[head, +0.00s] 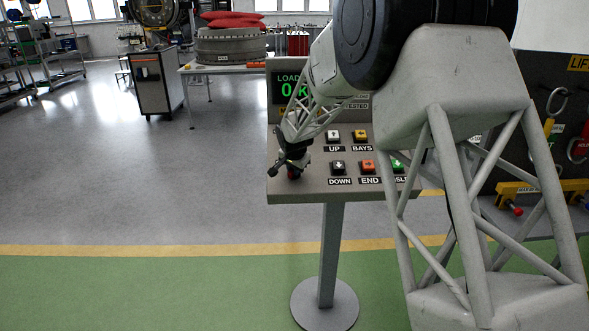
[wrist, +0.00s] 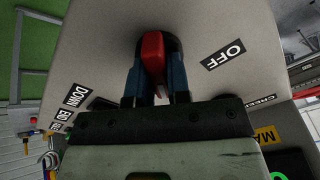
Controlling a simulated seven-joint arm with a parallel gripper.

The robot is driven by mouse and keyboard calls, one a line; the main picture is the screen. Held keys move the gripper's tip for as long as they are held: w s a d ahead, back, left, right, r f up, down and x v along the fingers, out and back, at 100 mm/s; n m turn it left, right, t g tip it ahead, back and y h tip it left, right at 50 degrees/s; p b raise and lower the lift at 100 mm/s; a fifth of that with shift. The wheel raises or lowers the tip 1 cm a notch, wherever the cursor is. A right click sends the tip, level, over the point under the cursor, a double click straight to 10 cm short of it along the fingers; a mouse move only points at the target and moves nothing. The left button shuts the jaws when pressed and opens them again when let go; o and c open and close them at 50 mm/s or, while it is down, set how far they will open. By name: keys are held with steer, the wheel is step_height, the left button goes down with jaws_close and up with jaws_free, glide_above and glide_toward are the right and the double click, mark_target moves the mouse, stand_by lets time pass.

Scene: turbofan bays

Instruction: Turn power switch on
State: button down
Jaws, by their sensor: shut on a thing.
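The control panel (head: 330,190) stands on a grey post in the head view, and its grey face fills much of the wrist view (wrist: 95,40). My gripper (head: 291,170) is at the panel's left part. In the wrist view, my gripper's blue fingers (wrist: 153,75) are shut on the red power switch (wrist: 153,50), one finger on each side. An OFF label (wrist: 223,54) is on the panel to the right of the switch in that view. The switch's base is partly hidden, and its ON label is not visible. In the head view my gripper mostly covers the switch.
Right of my gripper are the UP button (head: 333,135), BAYS button (head: 360,135), DOWN button (head: 338,167) and END button (head: 368,167). A load display (head: 290,88) is above, partly hidden by my arm. A board with hooks (head: 560,120) stands right. Floor left is open.

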steer(key=c, duration=1.1)
jaws_free()
steer(key=shift+r, duration=0.1)
steer(key=shift+v, duration=3.85)
steer(key=shift+s, duration=0.1)
